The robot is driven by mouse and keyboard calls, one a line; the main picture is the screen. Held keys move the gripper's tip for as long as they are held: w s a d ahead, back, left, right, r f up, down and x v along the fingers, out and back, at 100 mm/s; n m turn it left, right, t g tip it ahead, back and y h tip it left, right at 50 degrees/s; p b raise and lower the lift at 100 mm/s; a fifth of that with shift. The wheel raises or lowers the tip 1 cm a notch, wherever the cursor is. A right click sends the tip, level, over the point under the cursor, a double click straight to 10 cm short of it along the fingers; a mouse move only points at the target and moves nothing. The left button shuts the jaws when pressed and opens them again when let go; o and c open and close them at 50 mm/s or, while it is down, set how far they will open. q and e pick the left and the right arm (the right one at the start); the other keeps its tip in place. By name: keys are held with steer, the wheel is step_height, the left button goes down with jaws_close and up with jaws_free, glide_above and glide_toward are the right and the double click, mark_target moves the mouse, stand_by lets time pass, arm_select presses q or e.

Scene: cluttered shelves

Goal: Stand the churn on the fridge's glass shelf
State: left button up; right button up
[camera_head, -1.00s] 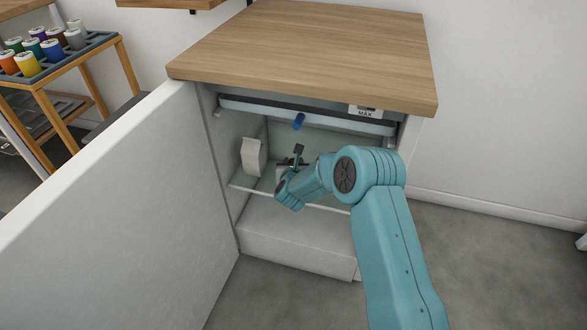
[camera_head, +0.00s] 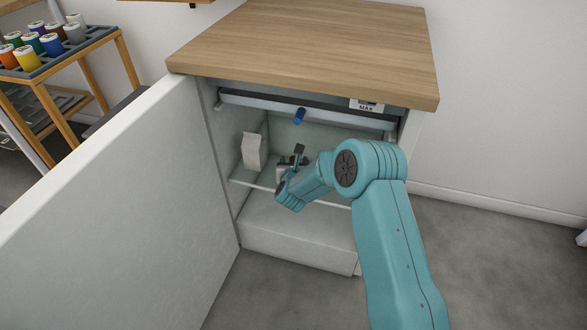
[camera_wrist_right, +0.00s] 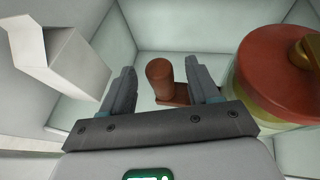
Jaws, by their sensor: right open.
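My right gripper (camera_head: 291,161) reaches into the open fridge, just above the glass shelf (camera_head: 245,181). In the right wrist view its jaws (camera_wrist_right: 160,92) are apart, with a brown, round-topped post (camera_wrist_right: 159,76) on a brown base between them. This may be the churn, but I cannot be sure; whether a finger touches it is unclear. In the head view the gripper and arm mostly hide it. My left gripper is out of view.
A white carton (camera_head: 251,151) stands left of the gripper on the shelf. A round red-lidded container (camera_wrist_right: 287,75) is close on the right in the wrist view. The open door (camera_head: 125,190) flanks the left; a wooden top (camera_head: 310,45) is above.

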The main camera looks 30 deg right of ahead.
steer(key=p+v, duration=0.2)
steer(key=v, duration=0.9)
steer(key=s+a+f+n+g+y, duration=0.4)
steer(key=s+a+f+n+y, duration=0.6)
steer(key=n, duration=1.2)
steer(key=s+a+f+n+g, duration=0.3)
steer(key=s+a+n, duration=0.2)
steer(key=s+n, duration=0.4)
steer(key=s+a+f+n+g+y, duration=0.1)
steer(key=s+a+f+n+g, duration=0.2)
steer(key=s+a+n, duration=0.3)
steer(key=s+n, duration=0.2)
steer(key=n, duration=0.1)
steer(key=shift+s+f+n+g, duration=0.3)
steer(key=shift+s, duration=0.1)
